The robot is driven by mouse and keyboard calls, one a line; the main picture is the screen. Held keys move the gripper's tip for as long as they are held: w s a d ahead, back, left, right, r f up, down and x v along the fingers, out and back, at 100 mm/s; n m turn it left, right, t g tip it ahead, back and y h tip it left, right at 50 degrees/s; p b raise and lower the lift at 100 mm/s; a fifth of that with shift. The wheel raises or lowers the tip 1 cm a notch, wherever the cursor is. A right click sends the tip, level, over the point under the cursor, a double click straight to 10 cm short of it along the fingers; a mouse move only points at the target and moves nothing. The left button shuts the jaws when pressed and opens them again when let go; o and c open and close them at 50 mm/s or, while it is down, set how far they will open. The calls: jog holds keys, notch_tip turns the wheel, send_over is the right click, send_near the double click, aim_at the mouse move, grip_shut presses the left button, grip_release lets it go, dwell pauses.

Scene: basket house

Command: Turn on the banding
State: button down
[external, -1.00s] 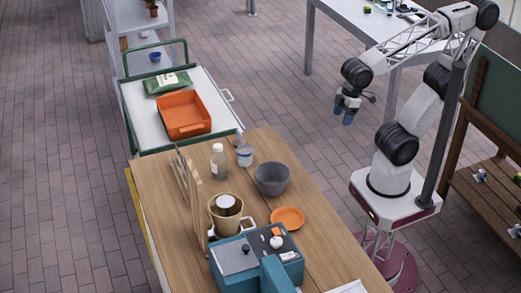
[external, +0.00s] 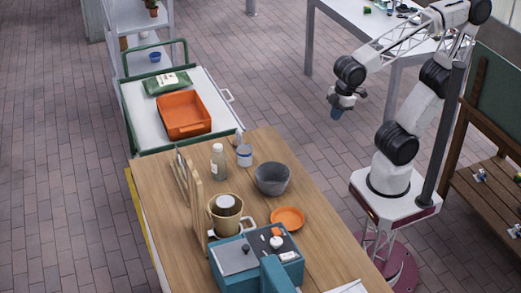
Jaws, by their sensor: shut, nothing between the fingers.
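A teal machine with a grey top (external: 232,262) stands at the near end of the wooden table (external: 165,215). It may be the banding device; no label can be read. Its dark panel carries a pale round knob (external: 276,243) and a small orange-red part (external: 276,231). Whether it is on cannot be told. My gripper (external: 337,113) hangs in the air to the right of the table, over the floor in the picture.
A grey bowl (external: 272,179), an orange plate (external: 287,218), a tan pot (external: 224,223), a bottle (external: 218,161) and a white cup (external: 244,155) stand on the table. Wooden boards (external: 192,195) stand upright at left. An orange bin (external: 183,114) sits on a cart behind.

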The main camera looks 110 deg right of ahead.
jog(key=w+a+r+n, duration=0.3)
jog(key=w+a+n, duration=0.1)
jog(key=w, duration=0.2)
jog(key=w+a+r+n, duration=0.2)
jog(key=w+a+n, duration=0.1)
jog(key=w+n, duration=0.3)
jog(key=n+g, duration=0.1)
jog(key=n, duration=2.2)
send_over(283, 257)
jog(key=s, duration=0.2)
jog(key=shift+s+f, duration=0.1)
jog(key=shift+s, duration=0.05)
jog(key=shift+f, duration=0.1)
jog(key=f, duration=0.4)
jog(key=w+f, duration=0.1)
jog(key=f, duration=0.4)
jog(key=w+f, duration=0.1)
jog(key=f, duration=0.3)
jog(key=shift+f, duration=0.35)
